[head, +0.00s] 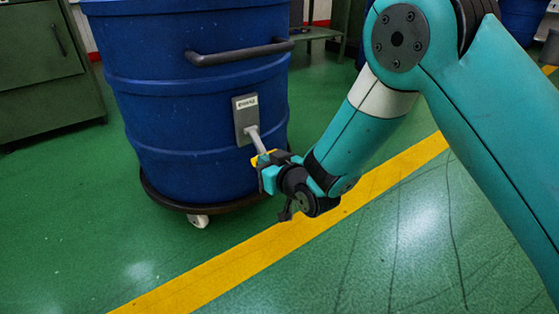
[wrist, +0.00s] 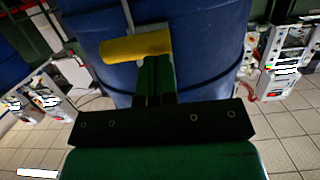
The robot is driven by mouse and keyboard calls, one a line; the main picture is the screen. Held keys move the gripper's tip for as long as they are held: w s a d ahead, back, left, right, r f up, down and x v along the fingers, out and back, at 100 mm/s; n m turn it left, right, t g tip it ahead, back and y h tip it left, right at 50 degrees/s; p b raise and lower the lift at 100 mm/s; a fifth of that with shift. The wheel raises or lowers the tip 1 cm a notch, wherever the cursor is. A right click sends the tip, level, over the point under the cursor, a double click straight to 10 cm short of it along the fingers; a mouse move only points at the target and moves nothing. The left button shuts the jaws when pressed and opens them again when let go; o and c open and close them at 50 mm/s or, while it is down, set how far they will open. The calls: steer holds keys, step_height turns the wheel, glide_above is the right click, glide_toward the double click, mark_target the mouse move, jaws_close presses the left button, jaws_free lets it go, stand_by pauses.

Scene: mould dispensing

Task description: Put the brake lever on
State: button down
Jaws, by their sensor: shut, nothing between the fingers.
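The brake lever (head: 254,139) is a light metal rod with a yellow grip, slanting down and right from a grey labelled plate (head: 244,119) on a blue drum (head: 180,100). The yellow grip (wrist: 135,47) lies nearly level across the wrist view. My gripper (head: 266,170) is at the lever's lower end and hides part of the grip. In the wrist view my gripper's fingers (wrist: 154,66) are together, with their tips right at the grip's lower edge. I cannot tell whether they touch it. Nothing is held between them.
The drum has a dark side handle (head: 238,53) and stands on a round black dolly (head: 165,200) with a white caster (head: 198,220). A green cabinet (head: 45,60) stands at the left. A yellow line (head: 225,270) crosses the green floor, which is clear in front.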

steer(key=shift+w+f, duration=0.1)
steer(key=shift+f, duration=0.3)
stand_by(0.3)
